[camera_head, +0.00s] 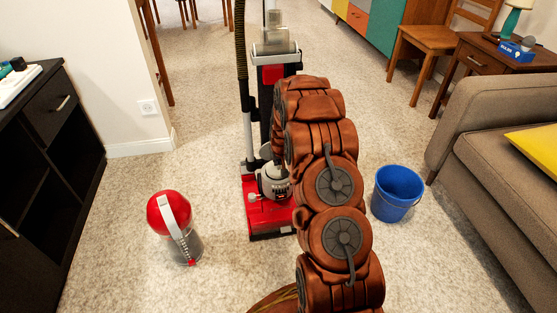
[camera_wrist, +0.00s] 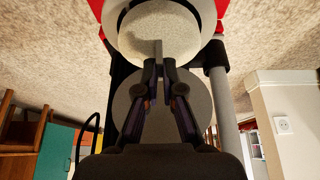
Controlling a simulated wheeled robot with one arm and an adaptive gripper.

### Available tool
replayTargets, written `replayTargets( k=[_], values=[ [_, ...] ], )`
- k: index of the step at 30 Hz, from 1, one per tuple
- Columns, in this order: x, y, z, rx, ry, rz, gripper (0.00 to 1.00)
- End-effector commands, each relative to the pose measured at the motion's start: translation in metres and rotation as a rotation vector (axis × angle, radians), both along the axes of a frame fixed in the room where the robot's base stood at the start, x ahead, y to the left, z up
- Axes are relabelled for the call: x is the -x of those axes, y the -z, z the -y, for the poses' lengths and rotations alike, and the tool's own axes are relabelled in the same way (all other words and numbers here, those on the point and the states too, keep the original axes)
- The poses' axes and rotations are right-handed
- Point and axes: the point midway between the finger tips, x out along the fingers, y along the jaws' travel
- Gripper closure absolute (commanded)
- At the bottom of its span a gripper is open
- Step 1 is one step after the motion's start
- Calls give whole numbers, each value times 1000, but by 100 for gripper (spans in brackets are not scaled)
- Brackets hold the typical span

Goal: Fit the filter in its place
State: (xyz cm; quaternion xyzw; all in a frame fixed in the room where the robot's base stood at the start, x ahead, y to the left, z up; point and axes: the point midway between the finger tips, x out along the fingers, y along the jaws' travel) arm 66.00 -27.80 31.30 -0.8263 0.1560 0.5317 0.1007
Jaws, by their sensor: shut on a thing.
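In the wrist view my gripper (camera_wrist: 158,70) is shut on the upright grey tab of the filter (camera_wrist: 182,38), a pale round disc. The disc lies within the outline of a light grey round ring (camera_wrist: 125,42) on the vacuum cleaner. I cannot tell whether it is seated in the ring or just above it. In the head view the upright vacuum cleaner (camera_head: 272,75) stands on the carpet, with its red floor head (camera_head: 266,222) low down. My arm hides my gripper and most of the filter area there.
A red-topped canister (camera_head: 168,215) with a pale handle stands on the carpet at left. A blue bucket (camera_head: 397,193) stands right of my arm. A dark cabinet (camera_head: 50,130) is at far left, a sofa (camera_head: 470,130) at right.

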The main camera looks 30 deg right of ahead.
Motion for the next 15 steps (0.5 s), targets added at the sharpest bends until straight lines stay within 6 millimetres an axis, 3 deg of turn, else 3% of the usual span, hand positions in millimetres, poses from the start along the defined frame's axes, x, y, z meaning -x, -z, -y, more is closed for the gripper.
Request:
replayTargets(
  k=[15],
  values=[
    [0, 8, 0, 0, 0, 1, 100]
  ],
)
